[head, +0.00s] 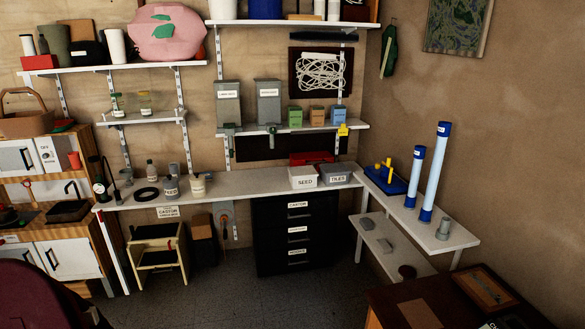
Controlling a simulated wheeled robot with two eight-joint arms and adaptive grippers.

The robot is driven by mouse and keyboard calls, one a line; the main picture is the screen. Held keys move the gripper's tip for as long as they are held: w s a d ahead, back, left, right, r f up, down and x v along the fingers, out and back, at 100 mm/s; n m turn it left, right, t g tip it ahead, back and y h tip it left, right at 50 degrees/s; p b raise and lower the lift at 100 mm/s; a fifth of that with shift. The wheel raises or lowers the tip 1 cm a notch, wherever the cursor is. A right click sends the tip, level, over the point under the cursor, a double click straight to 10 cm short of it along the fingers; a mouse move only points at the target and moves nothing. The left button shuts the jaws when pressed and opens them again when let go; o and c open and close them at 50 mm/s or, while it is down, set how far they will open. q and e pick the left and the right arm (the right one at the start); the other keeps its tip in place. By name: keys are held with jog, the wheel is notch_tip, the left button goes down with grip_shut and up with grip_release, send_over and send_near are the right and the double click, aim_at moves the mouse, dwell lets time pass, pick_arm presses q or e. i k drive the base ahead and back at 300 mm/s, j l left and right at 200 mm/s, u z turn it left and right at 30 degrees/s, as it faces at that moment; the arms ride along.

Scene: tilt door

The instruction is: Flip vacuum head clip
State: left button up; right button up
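I cannot make out a vacuum head or its clip in the head view. Neither of my grippers shows in this view, so I cannot see what they hold or whether they are open.
A white workbench (240,189) runs along the back wall, with black drawers (297,235) below it. Two blue-and-white tubes (437,172) stand upright on the right-hand bench section. A wooden desk (390,303) fills the bottom right. The grey floor (225,285) in the middle is clear.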

aim_at(388, 163)
jog(key=i+z, duration=0.1)
jog(key=i, duration=0.65)
jog(key=i+j, duration=0.15)
jog(key=i, duration=0.6)
jog(key=i+j+z, duration=0.15)
jog(key=i, duration=0.6)
jog(key=i+z, duration=0.3)
